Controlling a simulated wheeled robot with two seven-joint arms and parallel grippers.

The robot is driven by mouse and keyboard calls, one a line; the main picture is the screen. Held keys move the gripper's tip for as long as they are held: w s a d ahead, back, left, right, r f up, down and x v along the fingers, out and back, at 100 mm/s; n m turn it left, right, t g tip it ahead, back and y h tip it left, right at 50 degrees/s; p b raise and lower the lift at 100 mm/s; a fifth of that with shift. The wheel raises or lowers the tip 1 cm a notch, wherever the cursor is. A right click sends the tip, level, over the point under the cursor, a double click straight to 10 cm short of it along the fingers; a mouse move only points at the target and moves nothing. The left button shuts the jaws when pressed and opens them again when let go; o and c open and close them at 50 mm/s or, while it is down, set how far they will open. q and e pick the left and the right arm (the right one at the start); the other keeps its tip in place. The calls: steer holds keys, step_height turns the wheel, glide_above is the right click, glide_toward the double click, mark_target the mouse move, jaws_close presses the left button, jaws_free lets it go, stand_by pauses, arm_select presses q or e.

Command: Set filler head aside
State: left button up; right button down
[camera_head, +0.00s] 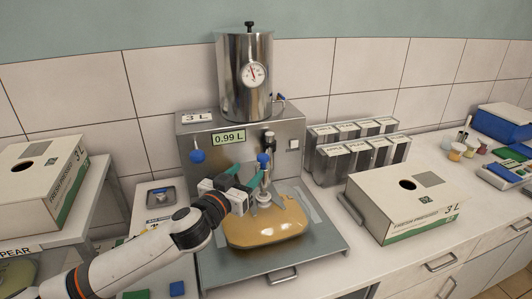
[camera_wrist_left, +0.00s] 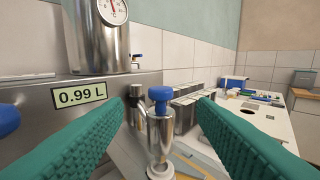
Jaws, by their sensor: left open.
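The filler head (camera_head: 264,180) is a metal nozzle with a blue top, standing upright at the spout of the amber pouch (camera_head: 268,228) on the filling machine's tray. In the left wrist view the filler head (camera_wrist_left: 160,125) stands between the two green fingers. My left gripper (camera_head: 246,174) is open around the filler head, one finger on each side, with visible gaps. The left wrist view shows the open fingers (camera_wrist_left: 160,112) too. The filling machine (camera_head: 240,140) reads 0.99 L. My right gripper is not in view.
A small dish (camera_head: 161,195) sits left of the machine. Another carton (camera_head: 38,180) is on a raised shelf at left. Blue boxes (camera_head: 500,125) lie far right.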

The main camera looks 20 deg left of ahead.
mark_target(260, 159)
arm_select(q)
steer(key=w+p, duration=0.1)
steer(key=w, duration=0.2)
steer(key=w+d, duration=0.1)
steer(key=w, duration=0.2)
steer(key=w+d+p, duration=0.1)
steer(key=w, duration=0.2)
steer(key=shift+w+p, duration=0.3)
steer(key=shift+w+d, duration=0.1)
steer(key=shift+w, duration=0.6)
jaws_close()
